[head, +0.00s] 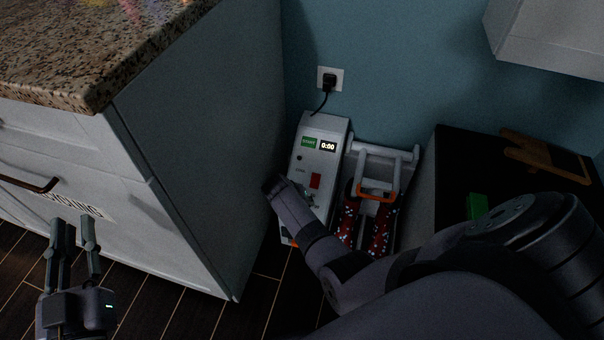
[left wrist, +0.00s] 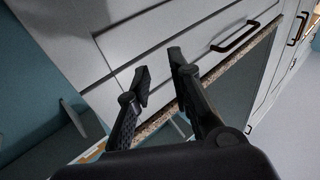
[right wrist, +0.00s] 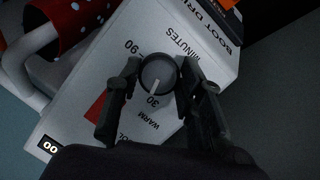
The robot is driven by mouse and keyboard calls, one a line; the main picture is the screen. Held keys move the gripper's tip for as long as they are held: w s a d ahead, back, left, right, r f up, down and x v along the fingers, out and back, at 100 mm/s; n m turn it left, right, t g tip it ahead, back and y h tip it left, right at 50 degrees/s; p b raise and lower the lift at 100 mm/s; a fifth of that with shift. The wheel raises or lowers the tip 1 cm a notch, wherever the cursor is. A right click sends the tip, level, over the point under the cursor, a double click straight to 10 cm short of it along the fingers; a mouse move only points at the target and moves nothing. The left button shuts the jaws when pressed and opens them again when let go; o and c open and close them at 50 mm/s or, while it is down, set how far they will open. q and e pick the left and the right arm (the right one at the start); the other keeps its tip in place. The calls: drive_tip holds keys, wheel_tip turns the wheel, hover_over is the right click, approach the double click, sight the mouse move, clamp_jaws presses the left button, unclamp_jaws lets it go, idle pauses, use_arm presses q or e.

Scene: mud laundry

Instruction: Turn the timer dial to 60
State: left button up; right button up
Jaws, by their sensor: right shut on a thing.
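The white boot dryer (head: 322,134) stands on the floor against the blue wall, its display (head: 328,146) reading 0:00. The round grey timer dial (right wrist: 158,72) shows in the right wrist view on the dryer's panel. Its white pointer line is toward the printed 30; a 90 shows on the other side, and no 60 is visible. My right gripper (right wrist: 157,78) is shut on the dial, one finger on each side. In the head view my right arm hides most of the dial. My left gripper (head: 73,222) is open and empty, in front of the white drawers.
A white cabinet (head: 200,150) with a granite top stands close on the left. A black-topped unit (head: 455,160) is on the right. A plug sits in the wall socket (head: 330,78).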

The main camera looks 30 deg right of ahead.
drive_tip(key=m+p, duration=0.1)
drive_tip(key=m, duration=0.2)
drive_tip(key=shift+r+y, duration=0.1)
drive_tip(key=shift+y, duration=0.3)
drive_tip(key=m+t+p, duration=0.1)
drive_tip(key=m, duration=0.3)
drive_tip(key=shift+y, duration=0.3)
use_arm(q)
drive_tip(key=s+a+f+g+y, duration=0.1)
drive_tip(key=s+f+g, duration=0.1)
drive_tip(key=f+g, duration=0.2)
drive_tip(key=s+a+f+g+y, duration=0.1)
drive_tip(key=f+g, duration=0.3)
drive_tip(key=f, duration=0.5)
drive_tip(key=shift+s+a+f+y+p, duration=0.15)
drive_tip(key=shift+s+a+y+p, duration=0.4)
drive_tip(key=shift+s, duration=0.3)
use_arm(e)
drive_tip(key=shift+d+m, duration=0.1)
drive_tip(key=shift+m, duration=0.9)
drive_tip(key=o, duration=1.2)
drive_tip(key=shift+c, duration=0.2)
